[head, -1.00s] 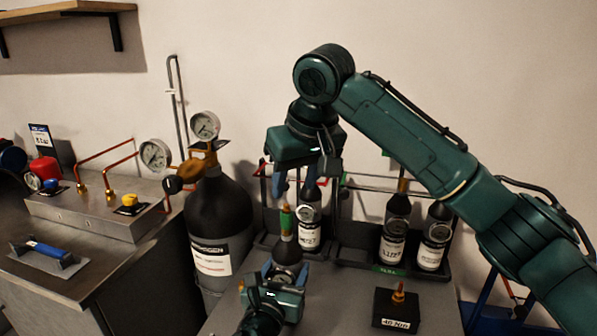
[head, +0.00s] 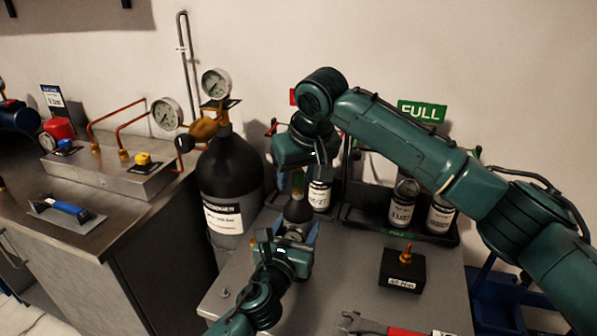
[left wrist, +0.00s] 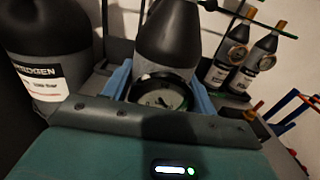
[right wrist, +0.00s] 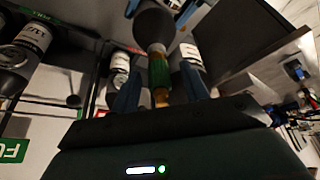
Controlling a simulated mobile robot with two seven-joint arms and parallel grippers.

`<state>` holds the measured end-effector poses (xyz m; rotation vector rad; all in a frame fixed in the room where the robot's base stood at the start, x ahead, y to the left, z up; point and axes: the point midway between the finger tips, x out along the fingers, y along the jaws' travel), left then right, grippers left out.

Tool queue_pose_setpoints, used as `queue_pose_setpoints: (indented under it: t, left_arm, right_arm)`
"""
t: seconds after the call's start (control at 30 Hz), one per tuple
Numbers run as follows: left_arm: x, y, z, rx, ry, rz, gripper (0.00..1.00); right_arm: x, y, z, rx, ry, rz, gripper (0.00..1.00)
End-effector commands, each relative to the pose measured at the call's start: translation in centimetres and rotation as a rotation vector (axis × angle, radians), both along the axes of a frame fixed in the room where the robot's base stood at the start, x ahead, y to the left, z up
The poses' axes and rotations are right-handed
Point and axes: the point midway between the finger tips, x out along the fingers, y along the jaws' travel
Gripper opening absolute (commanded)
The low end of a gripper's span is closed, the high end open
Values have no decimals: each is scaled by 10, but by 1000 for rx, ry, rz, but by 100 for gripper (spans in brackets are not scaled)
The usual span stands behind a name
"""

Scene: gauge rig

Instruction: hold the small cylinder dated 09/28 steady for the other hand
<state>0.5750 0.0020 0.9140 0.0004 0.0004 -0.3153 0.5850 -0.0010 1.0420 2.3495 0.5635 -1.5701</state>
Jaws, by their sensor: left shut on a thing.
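The small dark cylinder (head: 297,211) stands upright in my left gripper (head: 298,236), with a blue finger on each side of its body. In the left wrist view the cylinder (left wrist: 168,45) fills the space between the fingers, and a round gauge (left wrist: 160,93) shows in front of it. No date on it can be read here. My right gripper (head: 298,180) is above it, pointing down. In the right wrist view its blue fingers (right wrist: 160,90) are spread on either side of the green-and-brass top (right wrist: 158,75), with gaps on both sides.
A large black nitrogen cylinder (head: 230,175) with gauges stands to the left. Several labelled small cylinders (head: 402,205) stand in racks behind, below a green FULL sign (head: 422,112). A black block (head: 403,270) and a red-handled wrench (head: 385,328) lie on the table's right part.

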Motion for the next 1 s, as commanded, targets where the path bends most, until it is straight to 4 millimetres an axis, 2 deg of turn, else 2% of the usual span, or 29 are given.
queue_pose_setpoints:
  t: [0.07,0.53,0.57,0.6,0.83,1.0]
  left_arm:
    - [-1,-1,-2,-1,3,-2,27]
    - [-1,-1,-2,-1,3,-2,27]
    - [-1,-1,-2,-1,3,-2,27]
    - [-1,-1,-2,-1,3,-2,27]
    - [-1,-1,-2,-1,3,-2,27]
    - [-1,-1,-2,-1,3,-2,27]
  right_arm:
    - [0,0,0,0,0,0,38]
    - [0,0,0,0,0,0,0]
    - [0,0,0,0,0,0,0]
    - [0,0,0,0,0,0,18]
    - [0,0,0,0,0,0,0]
    - [0,0,1,1,0,0,0]
